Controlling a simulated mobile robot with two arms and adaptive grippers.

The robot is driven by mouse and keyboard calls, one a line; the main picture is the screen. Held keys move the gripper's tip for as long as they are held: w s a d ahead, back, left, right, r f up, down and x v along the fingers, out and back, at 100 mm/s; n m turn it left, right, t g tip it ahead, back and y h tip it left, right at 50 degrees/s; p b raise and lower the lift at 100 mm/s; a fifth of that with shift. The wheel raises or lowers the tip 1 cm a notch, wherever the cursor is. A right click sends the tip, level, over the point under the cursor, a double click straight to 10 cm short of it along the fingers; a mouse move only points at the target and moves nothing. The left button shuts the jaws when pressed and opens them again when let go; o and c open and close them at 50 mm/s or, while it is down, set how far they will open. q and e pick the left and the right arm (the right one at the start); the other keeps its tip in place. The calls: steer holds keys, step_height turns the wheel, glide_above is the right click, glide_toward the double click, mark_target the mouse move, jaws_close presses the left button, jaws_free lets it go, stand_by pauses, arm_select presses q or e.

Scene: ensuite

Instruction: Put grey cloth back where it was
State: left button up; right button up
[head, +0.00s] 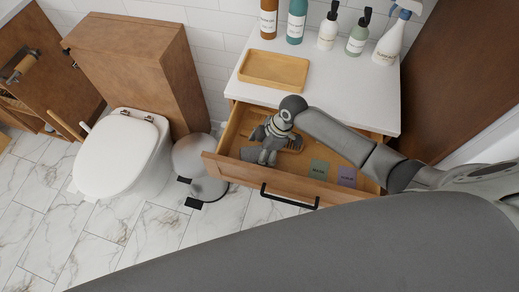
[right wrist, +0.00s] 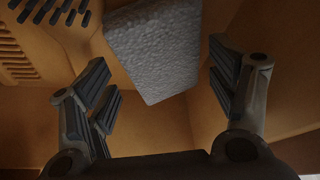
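The grey cloth (right wrist: 155,45) is a rough, flat grey piece lying in the open wooden drawer (head: 235,174). In the head view a grey patch (head: 250,154), which looks like the cloth, shows just left of my right gripper. My right gripper (head: 267,156) reaches down into the drawer's left part. In the right wrist view its fingers (right wrist: 165,100) are spread wide and empty. The cloth shows beyond and between them, with a gap to both fingers. My left gripper is not in view.
A wooden brush (right wrist: 50,12) with dark bristles lies beside the cloth. The white counter (head: 345,95) above holds a wooden tray (head: 273,70) and several bottles. A bin (head: 200,165) stands left of the drawer.

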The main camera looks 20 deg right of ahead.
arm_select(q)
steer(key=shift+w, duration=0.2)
arm_select(e)
steer(key=shift+r+p, duration=0.4)
steer(key=shift+r, duration=0.2)
arm_select(q)
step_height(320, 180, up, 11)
steer(key=p, duration=1)
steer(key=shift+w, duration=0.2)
arm_select(e)
steer(key=v, duration=1.1)
steer(key=shift+d+r, duration=0.2)
steer(key=shift+s, duration=0.15)
